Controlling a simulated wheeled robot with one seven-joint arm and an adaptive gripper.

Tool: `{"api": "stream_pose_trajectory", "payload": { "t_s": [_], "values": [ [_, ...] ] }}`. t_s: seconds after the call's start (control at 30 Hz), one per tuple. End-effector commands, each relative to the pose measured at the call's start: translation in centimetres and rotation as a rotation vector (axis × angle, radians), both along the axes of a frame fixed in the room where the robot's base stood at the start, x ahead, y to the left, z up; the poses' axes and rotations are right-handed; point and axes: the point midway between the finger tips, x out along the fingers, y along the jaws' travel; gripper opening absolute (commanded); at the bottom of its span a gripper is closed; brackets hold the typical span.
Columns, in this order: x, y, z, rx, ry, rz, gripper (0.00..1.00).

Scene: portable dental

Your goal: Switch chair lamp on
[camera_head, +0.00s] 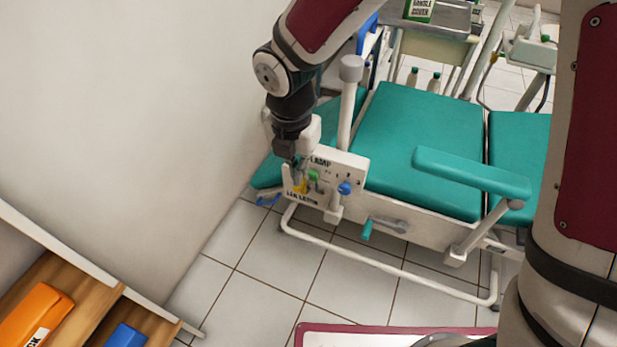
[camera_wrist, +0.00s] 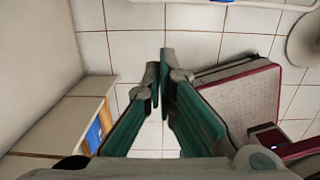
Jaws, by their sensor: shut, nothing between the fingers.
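The teal dental chair (camera_head: 420,140) stands at the centre right in the head view. A white control panel (camera_head: 325,196) is fixed at its near left end. The panel has a label that appears to read "LAMP" along its top, a green knob (camera_head: 313,175), a blue knob (camera_head: 345,188) and a yellow part (camera_head: 301,187). My gripper (camera_head: 297,164) is at the panel's left side, covering its upper left corner. Whether it touches the panel is unclear. In the wrist view my gripper (camera_wrist: 160,72) is shut and empty above the floor. The lamp itself is not identifiable.
A white wall (camera_head: 120,110) stands close to the left of my arm. A teal-handled crank (camera_head: 377,227) sticks out from the chair's side, with a white base rail below. Wooden shelving (camera_head: 60,275) with an orange box (camera_head: 35,318) is at lower left. Tiled floor between is clear.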

Motion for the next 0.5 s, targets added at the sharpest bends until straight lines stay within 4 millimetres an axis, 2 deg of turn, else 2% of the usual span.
{"api": "stream_pose_trajectory", "payload": {
  "t_s": [0.13, 0.23, 0.5],
  "values": [
    [0.0, 0.0, -0.6, -0.001, 0.001, -0.001, 0.0],
    [0.1, -0.1, -1.8, -0.001, 0.001, -0.001, 0.0],
    [0.5, -0.3, -7.0, -0.002, 0.003, -0.001, 0.0]
  ]
}}
